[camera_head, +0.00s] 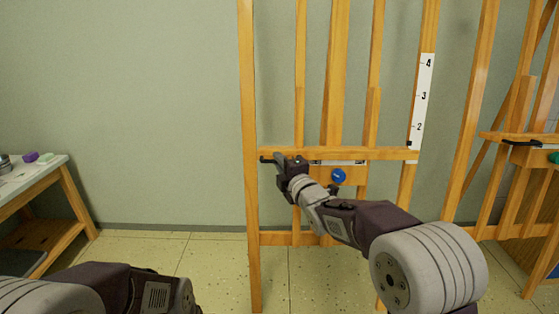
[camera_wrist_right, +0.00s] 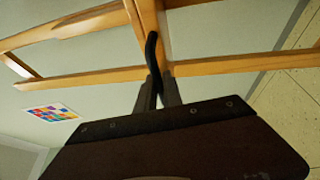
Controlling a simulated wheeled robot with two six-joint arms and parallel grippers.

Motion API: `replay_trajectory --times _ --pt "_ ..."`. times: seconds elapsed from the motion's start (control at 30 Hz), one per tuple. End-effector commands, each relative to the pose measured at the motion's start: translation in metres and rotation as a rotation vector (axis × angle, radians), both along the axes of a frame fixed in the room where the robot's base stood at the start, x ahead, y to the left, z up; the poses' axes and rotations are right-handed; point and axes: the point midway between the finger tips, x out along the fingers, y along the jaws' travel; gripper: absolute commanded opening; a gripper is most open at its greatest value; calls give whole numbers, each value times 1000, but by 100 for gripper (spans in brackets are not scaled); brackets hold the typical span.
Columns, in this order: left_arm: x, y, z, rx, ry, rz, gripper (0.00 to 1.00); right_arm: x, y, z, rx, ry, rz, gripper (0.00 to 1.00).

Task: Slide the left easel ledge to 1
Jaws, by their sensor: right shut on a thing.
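The left easel's wooden ledge (camera_head: 345,153) runs level across the easel frame, below the 2 of the white number scale (camera_head: 424,95). A small black pointer (camera_head: 410,143) at the ledge's right end sits between the 2 and the ledge; the 1 is not visible. A black handle (camera_head: 266,159) sticks out at the ledge's left end. My right gripper (camera_head: 286,161) is shut on this handle. In the right wrist view the fingers (camera_wrist_right: 157,88) close around the lower end of the curved black handle (camera_wrist_right: 151,50). My left gripper is out of view.
A blue knob (camera_head: 338,176) sits below the ledge, close to my right forearm. Another easel with its own ledge (camera_head: 515,138) stands at the right. A white-topped table (camera_head: 40,172) with small items is at the far left. The floor between is clear.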

Motion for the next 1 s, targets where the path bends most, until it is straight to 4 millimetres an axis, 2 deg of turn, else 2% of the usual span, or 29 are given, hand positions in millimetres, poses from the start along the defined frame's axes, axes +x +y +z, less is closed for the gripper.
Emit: replay_trajectory --times 0.03,0.1,0.2,0.5,0.53,0.6,0.87,1.0 --pt "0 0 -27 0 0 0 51 -1 0 -30 -4 6 0 0" --pt "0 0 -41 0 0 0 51 -3 0 -45 -4 5 1 0" --pt "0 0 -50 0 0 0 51 -4 0 -53 -3 3 1 0" --pt "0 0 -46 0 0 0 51 -5 0 -54 -5 13 1 0" --pt "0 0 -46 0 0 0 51 -5 0 -54 -5 13 1 16" --pt "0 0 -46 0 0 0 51 -5 0 -54 -6 13 1 33" --pt "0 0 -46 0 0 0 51 -5 0 -50 -2 5 0 33" --pt "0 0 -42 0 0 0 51 -12 -3 -48 -2 5 0 33"
